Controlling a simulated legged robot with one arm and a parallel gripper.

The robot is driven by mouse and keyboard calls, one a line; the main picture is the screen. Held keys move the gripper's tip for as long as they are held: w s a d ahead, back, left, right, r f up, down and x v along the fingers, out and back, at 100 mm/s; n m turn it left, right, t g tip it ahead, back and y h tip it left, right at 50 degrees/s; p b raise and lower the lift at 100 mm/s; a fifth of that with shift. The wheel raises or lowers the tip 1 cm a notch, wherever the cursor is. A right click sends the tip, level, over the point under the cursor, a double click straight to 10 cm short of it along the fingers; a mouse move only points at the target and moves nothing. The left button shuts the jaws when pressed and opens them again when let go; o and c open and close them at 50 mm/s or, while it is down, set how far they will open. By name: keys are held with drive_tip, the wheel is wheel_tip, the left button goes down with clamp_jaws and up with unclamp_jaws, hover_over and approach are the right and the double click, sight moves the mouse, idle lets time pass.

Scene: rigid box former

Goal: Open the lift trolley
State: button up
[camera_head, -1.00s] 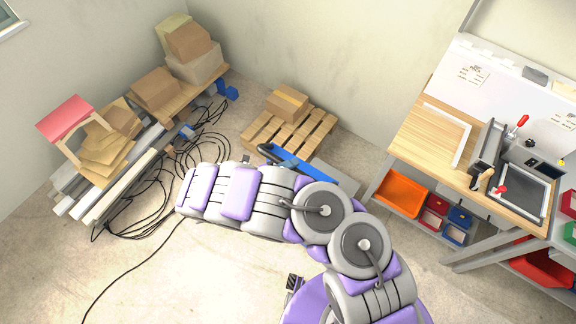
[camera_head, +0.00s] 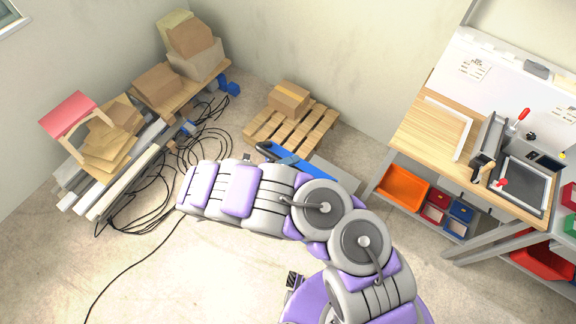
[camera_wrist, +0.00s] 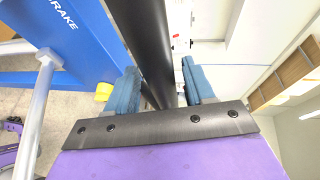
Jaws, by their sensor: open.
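The lift trolley (camera_head: 302,163) shows as a blue frame with a grey platform beyond my arm in the head view, mostly hidden by the arm. In the wrist view, a blue trolley panel (camera_wrist: 75,40) with white lettering fills the upper left. A thick black bar (camera_wrist: 143,35) runs down from the top of that view into the space between my fingers. My gripper (camera_wrist: 159,70) is open, with one blue finger pad on each side of the bar. I cannot tell whether either pad touches it.
A wooden pallet (camera_head: 312,132) with a cardboard box (camera_head: 289,100) stands behind the trolley. A workbench (camera_head: 422,146) with coloured bins is at right. Boxes and long profiles (camera_head: 110,185) lie at left, with loose black cables (camera_head: 150,205) on the floor.

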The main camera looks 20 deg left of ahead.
drive_tip(key=shift+s+a, duration=0.1)
drive_tip(key=shift+s+a+r, duration=0.15)
drive_tip(key=shift+s+a, duration=0.15)
drive_tip(key=shift+a, duration=0.2)
drive_tip(key=b+v, duration=0.1)
drive_tip(key=v, duration=1.5)
drive_tip(key=shift+b, duration=0.4)
drive_tip(key=shift+s, duration=0.1)
